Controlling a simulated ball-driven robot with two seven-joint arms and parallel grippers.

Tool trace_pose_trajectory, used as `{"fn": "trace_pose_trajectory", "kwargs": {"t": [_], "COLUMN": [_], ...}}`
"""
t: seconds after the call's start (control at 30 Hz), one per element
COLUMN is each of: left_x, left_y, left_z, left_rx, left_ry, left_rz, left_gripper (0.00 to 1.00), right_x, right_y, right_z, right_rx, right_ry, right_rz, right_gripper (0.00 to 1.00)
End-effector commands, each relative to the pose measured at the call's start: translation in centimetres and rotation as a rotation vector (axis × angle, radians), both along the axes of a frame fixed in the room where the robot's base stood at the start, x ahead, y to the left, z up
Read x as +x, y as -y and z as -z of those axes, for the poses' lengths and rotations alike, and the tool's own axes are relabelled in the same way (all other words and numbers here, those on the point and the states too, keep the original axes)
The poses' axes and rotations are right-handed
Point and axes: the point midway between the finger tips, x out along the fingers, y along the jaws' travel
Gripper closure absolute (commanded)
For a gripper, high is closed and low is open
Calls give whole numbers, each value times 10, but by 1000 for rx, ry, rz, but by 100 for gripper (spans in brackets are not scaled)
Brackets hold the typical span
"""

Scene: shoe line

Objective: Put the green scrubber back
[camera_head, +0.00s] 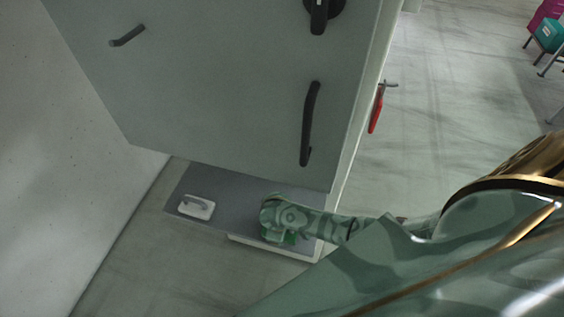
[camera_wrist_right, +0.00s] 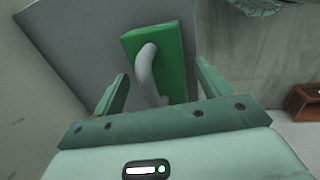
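The green scrubber (camera_wrist_right: 172,48) is a flat green block with a curved grey handle. In the right wrist view it rests on or just over a dark grey surface. Its handle stands between the spread fingers of my right gripper (camera_wrist_right: 161,70), with gaps visible on both sides. In the head view my right arm comes in from the right and its hand hides most of the scrubber; a green bit (camera_head: 289,238) shows beneath it. A white scrubber (camera_head: 195,207) with a grey handle sits on the left of the grey mat (camera_head: 240,191). My left gripper is not in view.
A large grey panel (camera_head: 220,90) with black handles stands over the mat's far edge. A red handle (camera_head: 376,111) hangs at its right side. A pale wall (camera_head: 60,150) is at the left. A brown box (camera_wrist_right: 304,103) shows at the right in the wrist view.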

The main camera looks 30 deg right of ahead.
Motion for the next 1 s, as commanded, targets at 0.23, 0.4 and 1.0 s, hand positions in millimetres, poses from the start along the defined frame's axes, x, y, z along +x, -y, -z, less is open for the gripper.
{"fn": "trace_pose_trajectory", "kwargs": {"t": [0.23, 0.4, 1.0], "left_x": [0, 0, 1], "left_y": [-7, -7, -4], "left_z": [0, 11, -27], "left_rx": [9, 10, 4], "left_ry": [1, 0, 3], "left_rz": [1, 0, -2], "left_gripper": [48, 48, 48], "right_x": [1, 1, -13], "right_y": [-1, 0, -23], "right_z": [0, 6, -110], "right_rx": [1, 1, 4], "right_ry": [1, 2, 2], "right_rz": [0, 0, 0], "right_gripper": [21, 21, 21]}}
